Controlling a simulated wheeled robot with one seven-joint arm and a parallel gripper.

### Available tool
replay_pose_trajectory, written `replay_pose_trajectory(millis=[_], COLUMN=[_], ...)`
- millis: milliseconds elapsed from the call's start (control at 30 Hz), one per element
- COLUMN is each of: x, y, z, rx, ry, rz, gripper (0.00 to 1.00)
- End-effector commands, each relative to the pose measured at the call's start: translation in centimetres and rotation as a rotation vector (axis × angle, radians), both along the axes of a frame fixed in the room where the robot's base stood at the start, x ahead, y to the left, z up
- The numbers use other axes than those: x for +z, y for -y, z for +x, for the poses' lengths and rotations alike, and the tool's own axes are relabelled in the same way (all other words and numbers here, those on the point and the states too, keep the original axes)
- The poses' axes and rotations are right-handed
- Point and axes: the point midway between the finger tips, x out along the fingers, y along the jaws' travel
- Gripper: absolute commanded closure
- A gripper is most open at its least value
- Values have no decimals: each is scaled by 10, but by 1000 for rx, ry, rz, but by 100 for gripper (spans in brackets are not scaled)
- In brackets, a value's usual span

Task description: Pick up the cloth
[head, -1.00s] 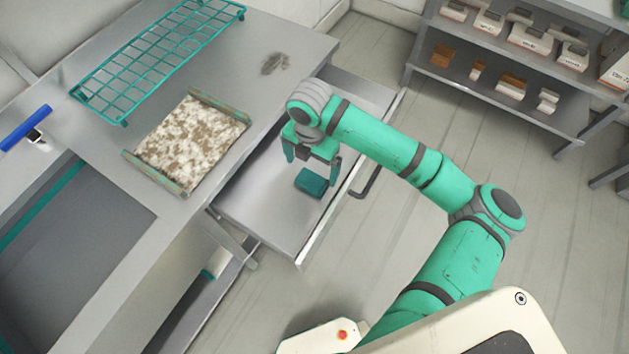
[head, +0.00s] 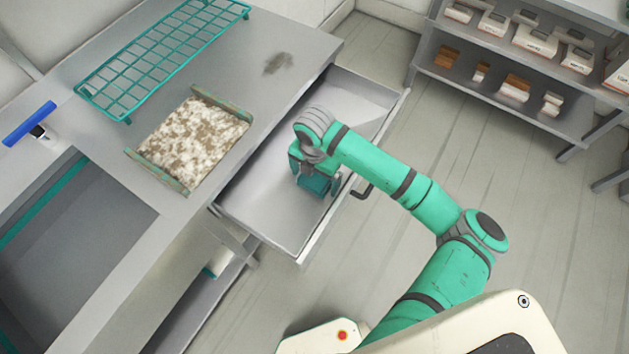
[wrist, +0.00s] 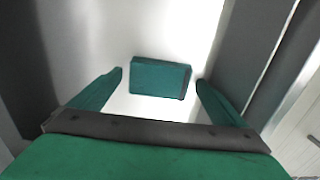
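The cloth is a small folded teal block (head: 315,186) lying on the floor of the open drawer. In the wrist view the cloth (wrist: 160,78) sits between and just beyond the fingertips, with a narrow gap on each side. My gripper (wrist: 160,77) is open and holds nothing. In the head view my gripper (head: 317,182) is low in the drawer at the cloth and partly hides it.
The drawer (head: 265,205) is pulled out, with its walls and front panel close around my gripper. The grey worktop (head: 215,85) holds a teal wire rack (head: 160,55) and a mottled panel (head: 193,140). A shelf with boxes (head: 510,75) stands at upper right.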

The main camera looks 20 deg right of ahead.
Motion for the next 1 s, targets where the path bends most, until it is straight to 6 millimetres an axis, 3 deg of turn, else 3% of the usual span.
replay_pose_trajectory(millis=[33, 167, 567, 1000], x=[0, 0, 10, 85], y=[0, 0, 1, 0], z=[0, 0, 0, 1], rx=[0, 0, 2, 3], ry=[0, 0, 2, 2], rz=[0, 0, -2, -2], gripper=[17, 48, 48, 48])
